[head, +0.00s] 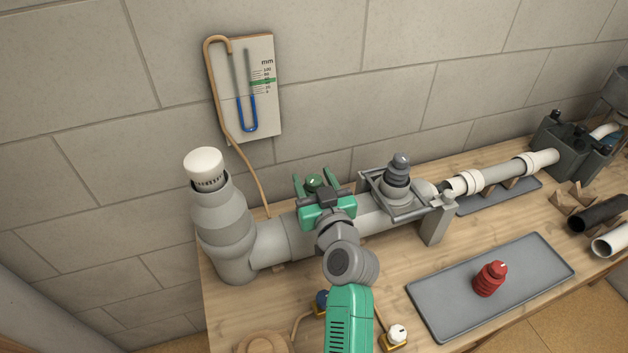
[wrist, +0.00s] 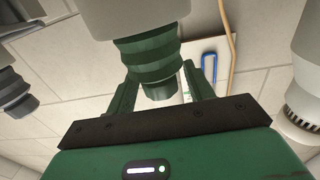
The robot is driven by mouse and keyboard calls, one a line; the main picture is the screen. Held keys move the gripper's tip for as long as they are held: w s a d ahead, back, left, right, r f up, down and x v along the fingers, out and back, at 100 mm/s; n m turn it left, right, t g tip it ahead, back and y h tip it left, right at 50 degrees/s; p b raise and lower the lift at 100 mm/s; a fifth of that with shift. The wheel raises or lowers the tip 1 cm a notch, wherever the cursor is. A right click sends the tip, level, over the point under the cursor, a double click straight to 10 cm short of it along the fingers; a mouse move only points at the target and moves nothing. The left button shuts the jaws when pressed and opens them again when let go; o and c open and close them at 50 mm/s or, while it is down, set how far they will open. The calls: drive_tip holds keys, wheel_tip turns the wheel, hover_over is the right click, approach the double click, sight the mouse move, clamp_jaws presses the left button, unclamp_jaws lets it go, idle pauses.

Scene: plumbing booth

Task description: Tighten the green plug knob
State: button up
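The dark green plug knob (head: 314,182) sits on the grey pipe (head: 375,213) beneath the wall gauge. In the wrist view, the ribbed green plug knob (wrist: 148,58) is large near the centre, joined to a grey fitting (wrist: 130,15). My gripper (head: 315,180) is at the knob, with one finger on each side. In the wrist view, my gripper's fingers (wrist: 158,88) stand apart with visible gaps beside the knob's narrow end. Contact is not apparent. My gripper and wrist hide part of the pipe below in the head view.
A tall grey pipe with a white cap (head: 205,165) stands left. A grey plug in a metal frame (head: 398,180) is close on the right. A wall gauge (head: 255,88) with a tan hose is behind. A red plug (head: 490,279) stands on a grey tray (head: 440,315).

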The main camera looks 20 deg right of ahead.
drive_tip(key=s+p, duration=0.1)
drive_tip(key=s, duration=0.7)
drive_tip(key=shift+a+p, duration=0.35)
drive_tip(key=shift+p, duration=0.05)
drive_tip(key=shift+w+a, duration=0.1)
drive_tip(key=shift+w, duration=0.05)
